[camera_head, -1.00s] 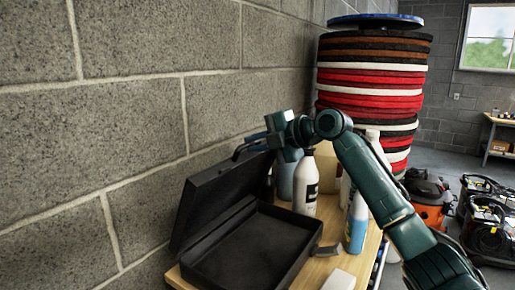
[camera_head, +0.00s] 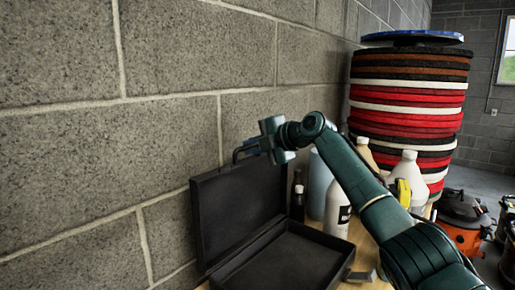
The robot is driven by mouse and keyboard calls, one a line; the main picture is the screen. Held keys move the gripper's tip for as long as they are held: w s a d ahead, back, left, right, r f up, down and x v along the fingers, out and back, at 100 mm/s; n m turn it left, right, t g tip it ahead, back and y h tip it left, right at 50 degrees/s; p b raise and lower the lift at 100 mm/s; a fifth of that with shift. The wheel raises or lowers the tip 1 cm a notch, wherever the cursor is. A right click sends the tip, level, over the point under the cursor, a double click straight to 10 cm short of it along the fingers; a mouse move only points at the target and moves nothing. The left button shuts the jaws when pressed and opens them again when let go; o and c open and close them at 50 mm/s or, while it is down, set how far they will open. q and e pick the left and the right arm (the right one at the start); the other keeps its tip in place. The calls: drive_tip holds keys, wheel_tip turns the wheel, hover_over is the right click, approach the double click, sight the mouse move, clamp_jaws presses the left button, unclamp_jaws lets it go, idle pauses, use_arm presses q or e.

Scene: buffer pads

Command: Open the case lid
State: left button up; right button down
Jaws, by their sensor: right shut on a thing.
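The black case (camera_head: 283,262) lies on the wooden table near the wall. Its lid (camera_head: 237,208) stands raised at the back, roughly upright, with the empty-looking inside of the case showing. A dark handle (camera_head: 237,153) sticks up from the lid's top edge. My right gripper (camera_head: 252,149) is at this handle, shut on it; the fingertips are small and partly hidden by the wrist. My right arm reaches in from the lower right, over the bottles. My left gripper is out of view.
Bottles stand behind and right of the case, including a white one (camera_head: 337,211) and a dark one (camera_head: 298,203). A block wall (camera_head: 170,140) rises close behind the lid. A tall stack of round pads (camera_head: 410,98) stands at the back right.

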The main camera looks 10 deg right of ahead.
drive_tip(key=shift+a+r, duration=0.1)
drive_tip(key=shift+r, duration=0.7)
drive_tip(key=c, duration=1.5)
unclamp_jaws()
drive_tip(key=shift+o, duration=0.2)
drive_tip(key=shift+f, duration=0.1)
